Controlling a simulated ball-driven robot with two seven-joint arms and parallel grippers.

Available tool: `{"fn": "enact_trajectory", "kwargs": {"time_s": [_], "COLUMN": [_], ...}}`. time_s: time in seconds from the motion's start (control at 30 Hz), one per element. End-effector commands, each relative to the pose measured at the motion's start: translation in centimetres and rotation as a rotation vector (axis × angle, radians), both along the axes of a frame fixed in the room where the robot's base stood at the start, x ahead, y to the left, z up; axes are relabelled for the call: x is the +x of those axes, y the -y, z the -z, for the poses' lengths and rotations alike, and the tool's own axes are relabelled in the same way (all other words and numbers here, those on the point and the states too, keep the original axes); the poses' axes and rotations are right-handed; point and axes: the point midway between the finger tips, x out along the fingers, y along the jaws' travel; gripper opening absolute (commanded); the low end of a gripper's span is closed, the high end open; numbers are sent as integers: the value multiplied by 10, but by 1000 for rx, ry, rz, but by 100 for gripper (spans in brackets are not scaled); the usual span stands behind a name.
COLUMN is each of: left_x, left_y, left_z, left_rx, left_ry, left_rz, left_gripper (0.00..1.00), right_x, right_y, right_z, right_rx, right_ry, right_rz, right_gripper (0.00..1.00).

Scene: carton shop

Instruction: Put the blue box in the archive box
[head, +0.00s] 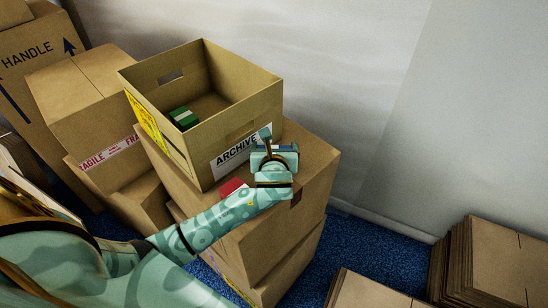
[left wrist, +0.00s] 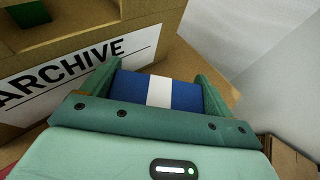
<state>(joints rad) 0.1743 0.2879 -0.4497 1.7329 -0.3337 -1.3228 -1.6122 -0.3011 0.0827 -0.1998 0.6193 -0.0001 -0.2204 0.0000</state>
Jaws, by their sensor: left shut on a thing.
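The archive box (head: 258,92) is an open-topped brown carton with an ARCHIVE label, standing on a stack of cartons. A green box with a pale stripe (head: 183,118) lies inside it. My left gripper (head: 266,141) is just outside the labelled front wall, near its right end. In the left wrist view its two fingers (left wrist: 158,88) are shut on the blue box (left wrist: 130,87), which has a white band. The blue box is mostly hidden by the gripper in the head view. My right gripper is not in view.
A red item (head: 232,187) lies on the carton (head: 315,160) under the archive box, partly behind my left arm. Closed cartons (head: 85,95) stand at left. Flattened cardboard (head: 485,262) is stacked at lower right. A wall rises behind.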

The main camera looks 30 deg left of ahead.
Motion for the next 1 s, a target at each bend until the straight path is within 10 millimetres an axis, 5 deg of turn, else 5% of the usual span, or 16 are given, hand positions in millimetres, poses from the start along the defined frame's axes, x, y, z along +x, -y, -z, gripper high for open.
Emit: {"fn": "enact_trajectory", "kwargs": {"time_s": [0.3,0.67,0.7,0.73,1.0], "left_x": [7,7,7,7,7], "left_y": [-5,-4,-4,-4,-4], "left_z": [40,43,43,43,42], "left_rx": [1,0,0,0,0], "left_ry": [-3,0,0,0,0], "left_rz": [0,1,1,1,1], "left_gripper": [62,62,92,95,95], "right_x": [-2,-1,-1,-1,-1], "right_y": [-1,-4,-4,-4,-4], "right_z": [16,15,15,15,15], "right_rx": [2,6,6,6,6], "right_ry": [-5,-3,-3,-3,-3], "right_rz": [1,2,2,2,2], "right_gripper": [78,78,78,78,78]}}
